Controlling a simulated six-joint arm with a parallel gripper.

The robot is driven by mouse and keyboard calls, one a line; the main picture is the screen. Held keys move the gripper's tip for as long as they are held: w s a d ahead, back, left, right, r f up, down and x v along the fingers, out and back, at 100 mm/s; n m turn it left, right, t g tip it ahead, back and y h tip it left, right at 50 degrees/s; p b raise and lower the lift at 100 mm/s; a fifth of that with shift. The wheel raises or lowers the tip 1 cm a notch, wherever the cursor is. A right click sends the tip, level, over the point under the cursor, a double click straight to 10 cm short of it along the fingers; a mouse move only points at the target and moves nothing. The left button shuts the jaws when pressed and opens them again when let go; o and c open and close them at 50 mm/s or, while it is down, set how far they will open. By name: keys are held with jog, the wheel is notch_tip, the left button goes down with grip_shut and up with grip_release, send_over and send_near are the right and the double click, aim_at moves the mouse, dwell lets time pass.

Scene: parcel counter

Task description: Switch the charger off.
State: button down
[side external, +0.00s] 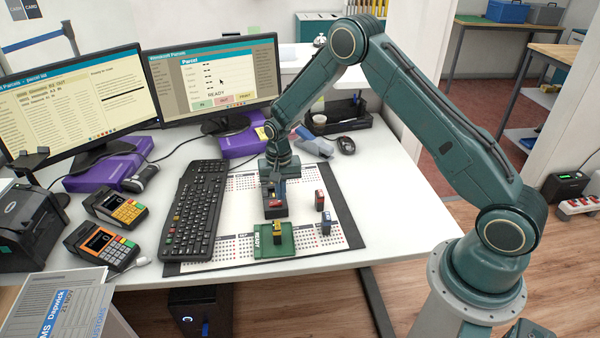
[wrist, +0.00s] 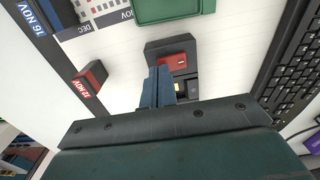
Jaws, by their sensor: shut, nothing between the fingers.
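The charger appears to be the dark block-shaped unit (side external: 275,212) on the white desk mat, below my gripper. It has a red switch (wrist: 178,62) with a small pale mark, and a small yellow part beside it. Whether the switch is on or off I cannot tell. My gripper (side external: 278,184) points down over the unit, its fingers together and empty. In the wrist view the blue fingers (wrist: 160,72) overlap the unit's left part, beside the red switch. Contact with the unit cannot be told.
A red block (side external: 320,201) and a blue block (side external: 326,224) with date labels stand to the right on the mat. A black keyboard (side external: 194,210) lies to the left. Two monitors stand behind.

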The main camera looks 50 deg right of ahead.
jog(key=shift+f, duration=0.55)
dwell(0.8)
notch_tip(320, 180, up, 8)
jog(key=shift+f, duration=0.25)
dwell(6.0)
